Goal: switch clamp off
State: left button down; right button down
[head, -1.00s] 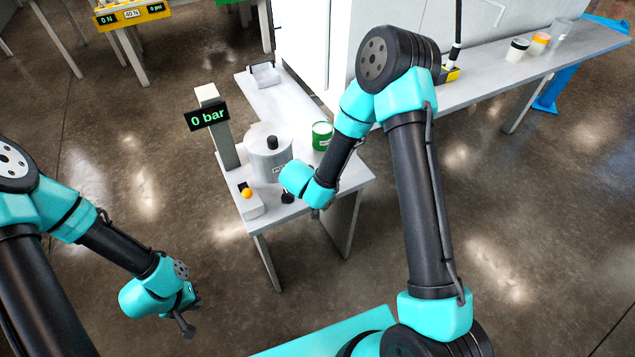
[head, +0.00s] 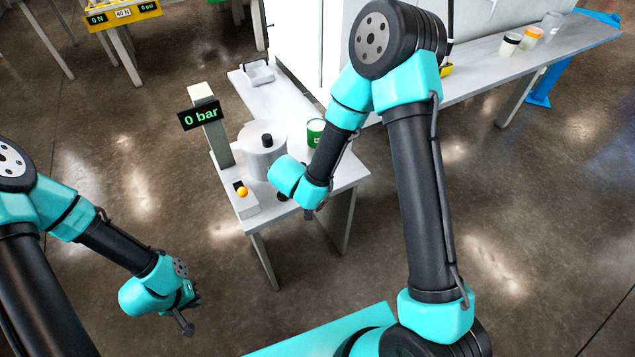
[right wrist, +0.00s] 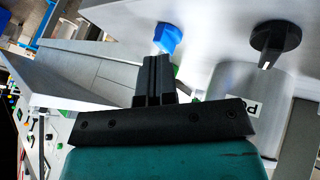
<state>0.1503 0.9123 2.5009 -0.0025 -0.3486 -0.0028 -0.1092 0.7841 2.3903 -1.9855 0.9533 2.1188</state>
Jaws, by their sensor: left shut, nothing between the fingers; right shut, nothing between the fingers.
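My left gripper (head: 188,322) is shut and empty, low over the floor, left of the table. My right gripper (head: 308,212) is shut and empty at the table's front edge; its closed fingers show in the right wrist view (right wrist: 154,80). A black knob (head: 282,197) with a narrow grip stands on the table, partly behind my right wrist. It also shows in the right wrist view (right wrist: 275,40), apart from the fingers. A grey pot (head: 262,160) with a black lid knob (head: 267,140) stands behind it. Which part is the clamp switch cannot be told.
A post carries a "0 bar" display (head: 200,115). A box with an orange knob (head: 242,191) sits at the table's front left. A green can (head: 315,130) stands near the pot. A blue part (right wrist: 168,38) is close to my right fingertips. A long bench (head: 490,65) holds several cups.

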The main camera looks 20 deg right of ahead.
jog(key=v, duration=0.4)
jog(key=shift+a+r, duration=0.1)
jog(key=shift+r, duration=0.05)
jog(key=s+d+f+g+y, duration=0.2)
jog(key=s+f+y, duration=0.2)
jog(key=s+f, duration=0.4)
jog(key=s+d+f+g+y, duration=0.2)
jog(key=s+f+y, duration=0.3)
jog(key=s+f, duration=0.3)
jog(key=shift+s+d+f+m, duration=0.3)
jog(key=shift+d+f+m, duration=0.1)
jog(key=shift+d, duration=0.2)
dwell(1.0)
